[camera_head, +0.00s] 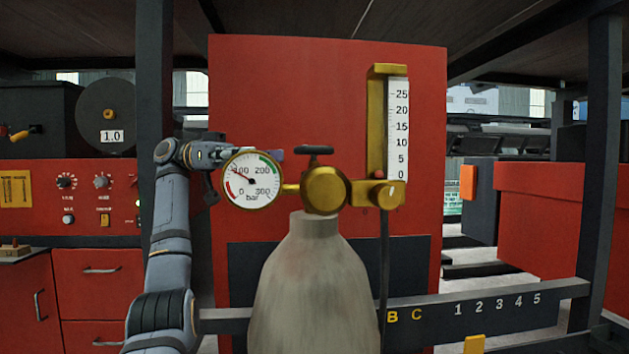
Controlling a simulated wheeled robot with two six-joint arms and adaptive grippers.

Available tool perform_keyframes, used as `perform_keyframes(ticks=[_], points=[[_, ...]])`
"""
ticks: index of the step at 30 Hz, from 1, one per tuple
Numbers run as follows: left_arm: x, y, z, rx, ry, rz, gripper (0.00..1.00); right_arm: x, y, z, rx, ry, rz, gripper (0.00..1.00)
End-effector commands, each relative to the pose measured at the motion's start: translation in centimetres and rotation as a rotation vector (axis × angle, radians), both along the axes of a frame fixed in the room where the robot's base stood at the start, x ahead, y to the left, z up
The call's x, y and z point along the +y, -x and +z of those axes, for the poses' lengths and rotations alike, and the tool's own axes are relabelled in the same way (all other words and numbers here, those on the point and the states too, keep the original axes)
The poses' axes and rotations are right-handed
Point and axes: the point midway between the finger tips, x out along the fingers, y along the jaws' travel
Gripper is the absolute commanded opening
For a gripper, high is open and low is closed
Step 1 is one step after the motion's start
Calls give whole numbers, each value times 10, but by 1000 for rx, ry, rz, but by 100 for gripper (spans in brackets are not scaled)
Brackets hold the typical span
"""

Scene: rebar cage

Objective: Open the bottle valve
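A grey gas bottle (318,285) stands upright in the middle of the head view. A brass valve body (324,189) sits on its neck, with a small black handle (315,150) on top. A round pressure gauge (252,181) is on its left, its needle near 100 bar. A flow meter (397,130) with a 0 to 25 scale rises on its right. My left gripper (218,156) is left of the handle and apart from it, partly behind the gauge. Its fingertips are mostly hidden, so its opening cannot be told. My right gripper is not in view.
A red panel (290,90) stands close behind the bottle. A dark rail (500,303) with letters and numbers crosses low behind the bottle. Dark posts (155,100) stand at left and right. A red control cabinet (100,200) is at left. A thin dark hose (384,260) hangs from the flow meter.

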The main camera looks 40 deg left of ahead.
Motion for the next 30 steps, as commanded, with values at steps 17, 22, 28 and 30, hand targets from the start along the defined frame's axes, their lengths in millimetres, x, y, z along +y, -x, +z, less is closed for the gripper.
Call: perform_keyframes(ticks=[17,22,28,30], points=[[-68,-32,0,2,-2,0,85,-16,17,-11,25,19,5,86],[-89,-42,1,0,-1,0,85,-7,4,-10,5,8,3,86],[-95,-45,1,0,1,2,85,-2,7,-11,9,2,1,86],[-95,-44,1,0,1,2,85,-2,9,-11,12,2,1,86]])
